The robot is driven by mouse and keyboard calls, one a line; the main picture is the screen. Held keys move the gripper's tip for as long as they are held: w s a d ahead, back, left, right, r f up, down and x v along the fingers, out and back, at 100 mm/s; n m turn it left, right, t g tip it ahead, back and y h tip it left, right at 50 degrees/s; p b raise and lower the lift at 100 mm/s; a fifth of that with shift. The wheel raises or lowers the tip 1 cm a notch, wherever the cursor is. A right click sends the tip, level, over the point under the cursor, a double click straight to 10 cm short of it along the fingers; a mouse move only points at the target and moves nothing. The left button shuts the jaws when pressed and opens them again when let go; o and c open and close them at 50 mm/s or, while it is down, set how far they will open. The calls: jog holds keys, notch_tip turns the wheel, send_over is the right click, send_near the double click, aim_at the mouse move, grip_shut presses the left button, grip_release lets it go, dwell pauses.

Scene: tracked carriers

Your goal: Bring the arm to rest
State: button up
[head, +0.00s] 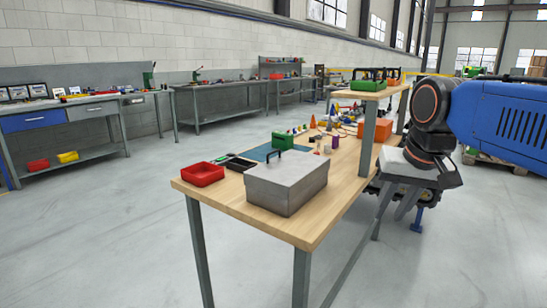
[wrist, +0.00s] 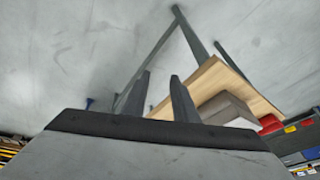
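My arm (head: 505,115), blue with dark round joints, reaches in from the right in the head view. Its wrist hangs beside the right side of the wooden workbench (head: 225,195). My gripper (wrist: 161,78) shows in the wrist view as two dark fingers standing apart, with nothing between them. It is clear of the bench, which shows beyond the fingers in that view. In the head view the gripper is partly mixed with dark parts behind it.
On the bench stand a grey metal toolbox (head: 287,186), a red bin (head: 202,174) and a dark tray (head: 240,163). A raised shelf (head: 370,93) holds a green crate. An orange box (head: 374,130) sits near my wrist. Open floor (head: 120,235) lies left of the bench.

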jog(key=s+d+f+n, duration=0.1)
jog(key=s+f, duration=0.5)
jog(key=f, duration=0.2)
jog(key=s+d+f+n, duration=0.1)
jog(key=s+d+f, duration=0.1)
jog(key=s+f, duration=0.5)
notch_tip(320, 180, down, 2)
jog(key=shift+s+d+f+t+h, duration=0.1)
jog(key=shift+s+d+t+h, duration=0.2)
jog(key=shift+t, duration=0.1)
jog(key=shift+a, duration=0.1)
